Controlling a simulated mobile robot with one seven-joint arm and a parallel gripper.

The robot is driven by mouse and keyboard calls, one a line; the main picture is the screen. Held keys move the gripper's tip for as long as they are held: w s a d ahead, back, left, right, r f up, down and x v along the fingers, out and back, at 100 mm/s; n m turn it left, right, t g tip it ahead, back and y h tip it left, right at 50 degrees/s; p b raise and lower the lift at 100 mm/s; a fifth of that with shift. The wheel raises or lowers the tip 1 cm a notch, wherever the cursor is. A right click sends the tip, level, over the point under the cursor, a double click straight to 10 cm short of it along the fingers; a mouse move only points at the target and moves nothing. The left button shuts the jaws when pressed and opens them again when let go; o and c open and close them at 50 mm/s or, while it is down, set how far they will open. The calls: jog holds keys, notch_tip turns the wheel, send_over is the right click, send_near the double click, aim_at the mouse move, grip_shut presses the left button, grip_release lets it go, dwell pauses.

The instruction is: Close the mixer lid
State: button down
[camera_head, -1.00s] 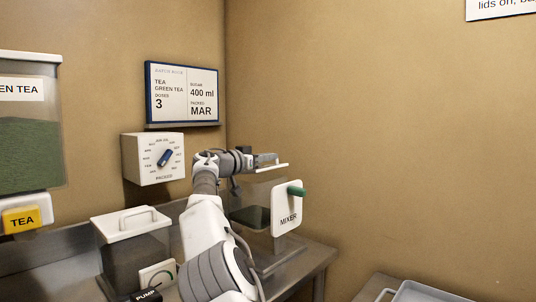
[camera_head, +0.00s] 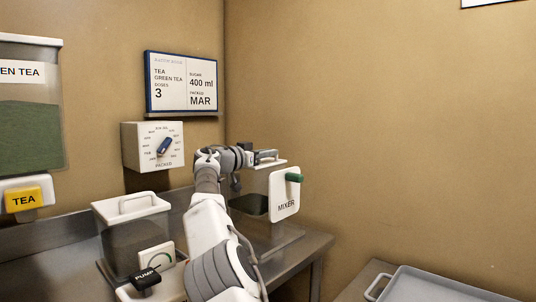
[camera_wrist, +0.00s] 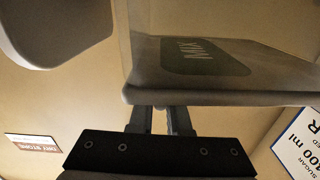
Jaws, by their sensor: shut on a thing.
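In the wrist view the fingers (camera_wrist: 160,108) meet the near edge of the lid (camera_wrist: 230,97), which bears a dark patch with upside-down letters. The fingertips are partly hidden.
A white-lidded pump container (camera_head: 135,235) stands left of my arm. A dial box (camera_head: 152,147) and a batch board (camera_head: 182,83) are on the wall behind. The tea dispenser (camera_head: 30,110) is at far left. A grey tray (camera_head: 440,288) lies at lower right.

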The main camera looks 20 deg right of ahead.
jog(key=shift+f, duration=0.2)
jog(key=c, duration=0.9)
grip_release()
jog(key=shift+r, duration=0.1)
jog(key=shift+a, duration=0.1)
jog(key=b+v, duration=0.2)
jog(key=v, duration=1.5)
jog(key=shift+a, duration=0.15)
